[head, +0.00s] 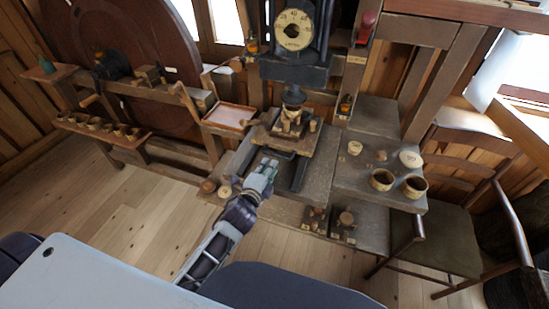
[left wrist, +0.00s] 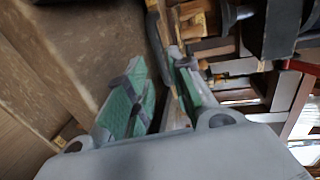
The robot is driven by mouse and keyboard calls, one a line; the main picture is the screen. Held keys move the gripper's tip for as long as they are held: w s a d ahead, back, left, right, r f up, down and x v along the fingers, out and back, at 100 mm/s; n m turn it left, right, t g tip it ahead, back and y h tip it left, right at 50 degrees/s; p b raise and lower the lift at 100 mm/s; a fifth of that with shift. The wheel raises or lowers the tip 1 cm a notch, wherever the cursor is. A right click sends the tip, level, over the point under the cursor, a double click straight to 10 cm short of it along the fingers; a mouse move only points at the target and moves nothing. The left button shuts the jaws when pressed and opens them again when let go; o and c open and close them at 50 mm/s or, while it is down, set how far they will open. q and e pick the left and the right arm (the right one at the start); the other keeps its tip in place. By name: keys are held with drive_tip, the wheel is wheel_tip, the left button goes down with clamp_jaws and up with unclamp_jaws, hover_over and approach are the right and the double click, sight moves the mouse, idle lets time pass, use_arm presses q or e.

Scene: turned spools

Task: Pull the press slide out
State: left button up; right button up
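The press slide (head: 300,146) is a wooden board on dark rails under the press head, with a pale block and small pegs on it. My left gripper (head: 266,166) is just in front of its near edge in the head view. In the left wrist view my left gripper (left wrist: 158,62) has its two green-padded fingers apart, with a gap between them. An edge of wood (left wrist: 155,35) lies just past the fingertips; I cannot tell whether they touch it. The right gripper is not seen.
The press (head: 293,50) with its round dial stands behind the slide. Several spools and rings, including a wooden ring (head: 382,179), stand on the right bench. A pink-lined tray (head: 230,115) is at left. A chair (head: 450,235) stands at right.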

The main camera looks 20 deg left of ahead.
sight(276, 156)
use_arm(q)
drive_tip(key=shift+p+x, duration=0.3)
drive_tip(key=shift+x, duration=3.05)
clamp_jaws()
